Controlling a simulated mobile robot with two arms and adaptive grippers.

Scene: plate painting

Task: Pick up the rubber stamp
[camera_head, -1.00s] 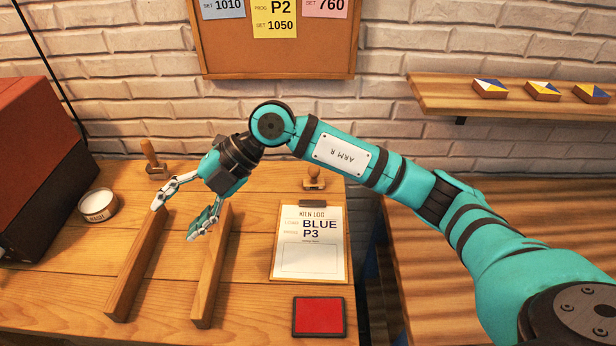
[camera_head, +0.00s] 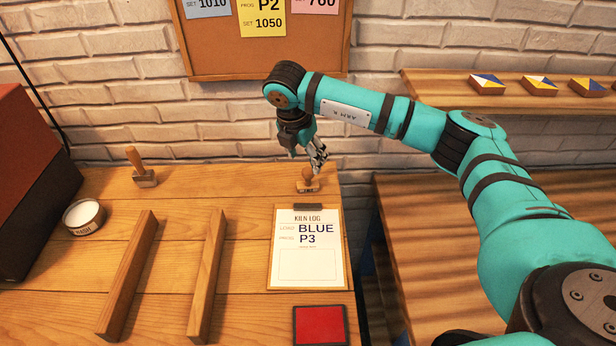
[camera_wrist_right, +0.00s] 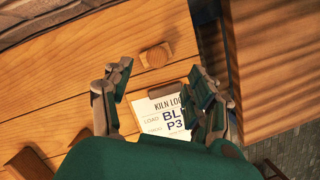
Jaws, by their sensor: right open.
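The rubber stamp (camera_head: 308,182) stands upright on the table just behind the kiln log clipboard, with a round wooden handle and a dark-edged base. My right gripper (camera_head: 318,158) is open and points down just above and behind the stamp in the head view. In the right wrist view the stamp (camera_wrist_right: 155,56) shows from above, beyond and between the spread fingers of the right gripper (camera_wrist_right: 157,84), apart from both. A second, taller wooden-handled tool (camera_head: 140,168) stands at the back left of the table. My left gripper is not in view.
The clipboard (camera_head: 308,282) and a red ink pad (camera_head: 320,325) lie in front of the stamp. Two wooden rails (camera_head: 128,275) and a round tin (camera_head: 84,217) are to the left. A brick wall is close behind. A shelf (camera_head: 440,88) holds several painted tiles.

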